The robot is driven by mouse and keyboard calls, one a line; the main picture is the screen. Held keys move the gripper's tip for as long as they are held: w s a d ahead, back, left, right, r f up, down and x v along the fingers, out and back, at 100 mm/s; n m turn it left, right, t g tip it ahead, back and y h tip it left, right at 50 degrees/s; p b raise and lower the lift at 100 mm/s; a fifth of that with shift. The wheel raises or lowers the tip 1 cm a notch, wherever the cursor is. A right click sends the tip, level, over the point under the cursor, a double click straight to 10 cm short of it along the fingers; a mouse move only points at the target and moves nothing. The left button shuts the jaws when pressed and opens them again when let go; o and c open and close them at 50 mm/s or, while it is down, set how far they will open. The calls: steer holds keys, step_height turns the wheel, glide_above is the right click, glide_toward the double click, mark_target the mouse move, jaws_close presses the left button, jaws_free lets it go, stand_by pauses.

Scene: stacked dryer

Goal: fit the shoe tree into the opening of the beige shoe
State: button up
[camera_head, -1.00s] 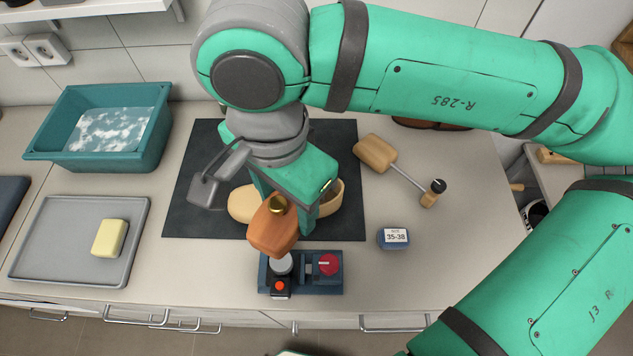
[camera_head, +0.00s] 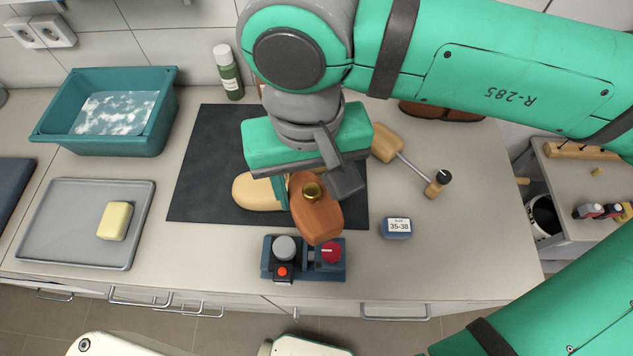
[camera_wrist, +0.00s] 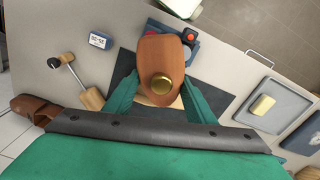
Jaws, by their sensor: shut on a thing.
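The shoe tree (camera_head: 318,216) is an orange-brown block with a brass knob. My gripper (camera_wrist: 160,95) is shut on it, with a green finger on either side in the wrist view. The beige shoe (camera_head: 258,192) lies on the dark mat. Its left, rounded end shows in the head view; the rest, including its opening, is hidden behind my gripper and the shoe tree. In the head view the shoe tree covers the area right of the visible shoe end and reaches past the mat's front edge. I cannot tell its height above the shoe.
A blue block with knobs (camera_head: 305,277) stands in front of the mat (camera_head: 205,165). A size box (camera_head: 396,229) and a wooden-ended tool (camera_head: 387,147) are at right. A tray (camera_head: 70,250) with yellow soap (camera_head: 115,221) and a teal basin (camera_head: 125,142) are at left.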

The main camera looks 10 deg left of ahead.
steer(key=w+a+f, duration=0.2)
steer(key=w+f, duration=1.1)
steer(key=shift+w+a, duration=0.3)
steer(key=shift+w, duration=0.05)
steer(key=shift+f, duration=0.6)
steer(key=o, duration=1.4)
steer(key=shift+c, duration=0.2)
step_height(320, 180, up, 13)
